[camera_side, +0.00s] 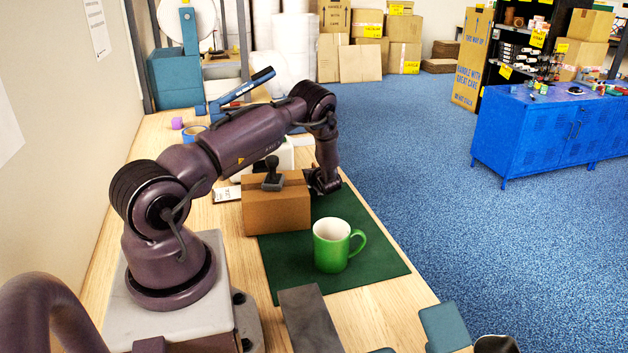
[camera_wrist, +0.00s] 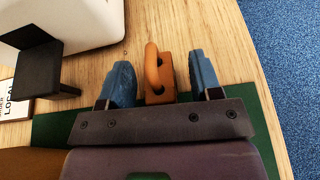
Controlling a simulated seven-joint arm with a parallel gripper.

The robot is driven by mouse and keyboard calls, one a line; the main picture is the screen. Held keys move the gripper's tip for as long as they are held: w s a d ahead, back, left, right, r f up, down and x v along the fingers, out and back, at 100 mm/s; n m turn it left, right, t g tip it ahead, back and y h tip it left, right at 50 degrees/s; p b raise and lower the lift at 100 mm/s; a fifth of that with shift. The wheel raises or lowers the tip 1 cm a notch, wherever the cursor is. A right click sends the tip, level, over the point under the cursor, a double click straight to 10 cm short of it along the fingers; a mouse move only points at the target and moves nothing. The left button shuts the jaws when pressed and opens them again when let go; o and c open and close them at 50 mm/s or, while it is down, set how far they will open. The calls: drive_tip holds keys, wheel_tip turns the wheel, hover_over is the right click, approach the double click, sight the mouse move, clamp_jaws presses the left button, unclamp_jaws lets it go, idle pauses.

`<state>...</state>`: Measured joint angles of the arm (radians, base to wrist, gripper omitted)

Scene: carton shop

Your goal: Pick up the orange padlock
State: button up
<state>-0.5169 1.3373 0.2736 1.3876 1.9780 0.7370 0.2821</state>
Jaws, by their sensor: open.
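The orange padlock (camera_wrist: 158,78) shows in the wrist view, on the wooden table at the far edge of the green mat. Its shackle points away from my gripper. My gripper (camera_wrist: 161,84) is open, with one blue finger to the left of the padlock and one to the right. Small gaps show between the padlock and both fingers. The near end of the padlock is hidden behind my gripper's dark bar. In the side view my gripper (camera_side: 325,183) is low over the mat behind the cardboard box, and the padlock cannot be seen there.
A cardboard box (camera_side: 277,211) with a dark stamp-like object (camera_side: 272,177) on top stands left of my gripper. A green mug (camera_side: 331,245) stands on the green mat (camera_side: 379,269). A white device (camera_wrist: 75,22) is at the upper left in the wrist view. The table's right edge is close.

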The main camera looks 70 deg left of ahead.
drive_tip(key=shift+a+f, duration=0.2)
drive_tip(key=shift+a, duration=0.15)
drive_tip(key=shift+c, duration=0.2)
clamp_jaws()
drive_tip(key=shift+r, duration=0.1)
